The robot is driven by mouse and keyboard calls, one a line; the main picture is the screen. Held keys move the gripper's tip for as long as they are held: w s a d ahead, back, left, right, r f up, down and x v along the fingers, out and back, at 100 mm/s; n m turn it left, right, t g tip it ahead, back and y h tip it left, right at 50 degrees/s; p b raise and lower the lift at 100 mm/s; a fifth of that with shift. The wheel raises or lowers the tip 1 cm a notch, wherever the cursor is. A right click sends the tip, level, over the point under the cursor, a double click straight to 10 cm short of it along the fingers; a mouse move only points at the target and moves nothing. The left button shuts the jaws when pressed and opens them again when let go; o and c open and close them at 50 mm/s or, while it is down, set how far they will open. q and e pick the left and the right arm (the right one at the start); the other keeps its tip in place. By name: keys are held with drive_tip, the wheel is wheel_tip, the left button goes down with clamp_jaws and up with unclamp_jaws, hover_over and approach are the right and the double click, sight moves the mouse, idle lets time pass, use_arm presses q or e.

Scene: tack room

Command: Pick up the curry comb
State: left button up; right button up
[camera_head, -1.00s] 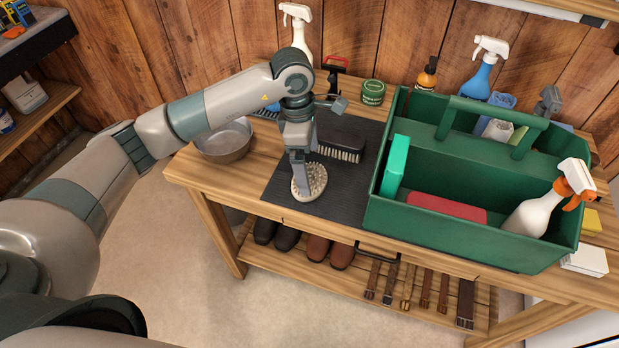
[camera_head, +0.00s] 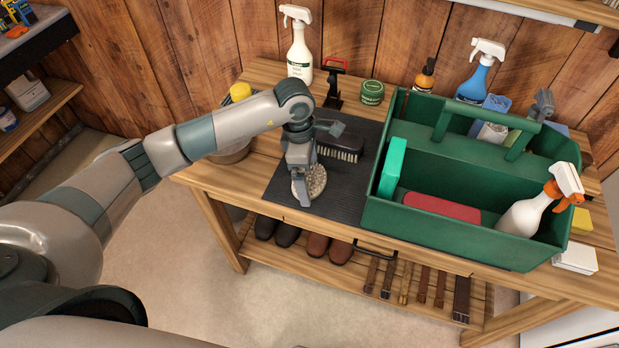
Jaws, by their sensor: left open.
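The curry comb (camera_head: 317,181), a pale oval with a nubbed face, lies on the dark mat (camera_head: 340,205) near the front of the bench. My left gripper (camera_head: 302,190) is right over it, pointing down, with its fingers in front of the comb's left part and hiding some of it. The jaws are open; I cannot tell whether a finger touches the comb. A dark brush (camera_head: 340,145) with pale bristles lies just behind, close to the gripper. My right gripper is not in view.
A green tote (camera_head: 470,225) with bottles and a red item takes up the bench's right side. A metal bowl (camera_head: 232,152) sits behind my left forearm. A white spray bottle (camera_head: 299,50) and a green tin (camera_head: 372,92) stand at the back. The mat's front is clear.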

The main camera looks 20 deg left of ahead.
sight(309, 177)
use_arm(q)
drive_tip(key=c, duration=0.9)
drive_tip(key=shift+r, duration=0.1)
drive_tip(key=shift+w+r, duration=0.1)
drive_tip(key=shift+r, duration=0.35)
wheel_tip(309, 177, up, 9)
drive_tip(key=b, duration=0.3)
drive_tip(key=shift+b, duration=0.35)
